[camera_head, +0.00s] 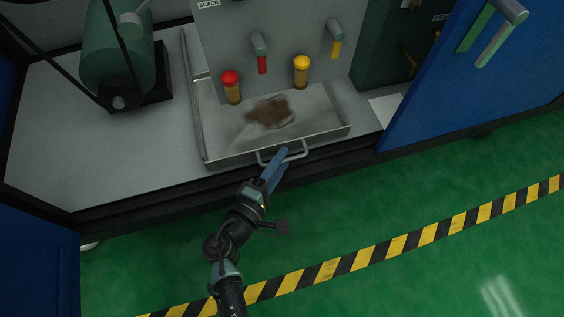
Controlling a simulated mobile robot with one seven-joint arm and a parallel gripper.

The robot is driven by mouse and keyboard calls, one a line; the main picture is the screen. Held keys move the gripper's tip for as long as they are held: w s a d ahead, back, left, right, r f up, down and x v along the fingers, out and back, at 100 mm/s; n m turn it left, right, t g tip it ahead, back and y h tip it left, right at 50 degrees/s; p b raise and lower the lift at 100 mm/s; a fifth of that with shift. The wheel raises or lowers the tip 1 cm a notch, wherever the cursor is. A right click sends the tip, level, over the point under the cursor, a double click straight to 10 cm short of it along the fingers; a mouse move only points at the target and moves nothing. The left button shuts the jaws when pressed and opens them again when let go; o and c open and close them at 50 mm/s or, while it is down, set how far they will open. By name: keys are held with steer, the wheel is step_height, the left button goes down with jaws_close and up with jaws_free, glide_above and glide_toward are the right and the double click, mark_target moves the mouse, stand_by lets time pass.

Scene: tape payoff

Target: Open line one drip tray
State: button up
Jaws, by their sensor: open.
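The drip tray (239,143) is a shallow grey metal tray on the cabinet floor, with a brown stain (269,112) on its bottom. Its front carries a bar handle (283,156) at the cabinet's front edge. My gripper (279,160) comes from below and is open, its blue fingers at the handle. I cannot tell whether the fingers straddle the handle or touch it. The fingers hide part of the handle.
Above the tray, a grey panel (290,30) carries red and yellow levers and knobs. A green motor (118,60) stands at left. An open blue door (460,80) stands at right. Green floor (400,190) with a striped line (380,253) lies in front.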

steer(key=shift+w+d, duration=0.2)
steer(key=shift+w, duration=0.2)
steer(key=shift+c, duration=0.2)
jaws_close()
stand_by(1.1)
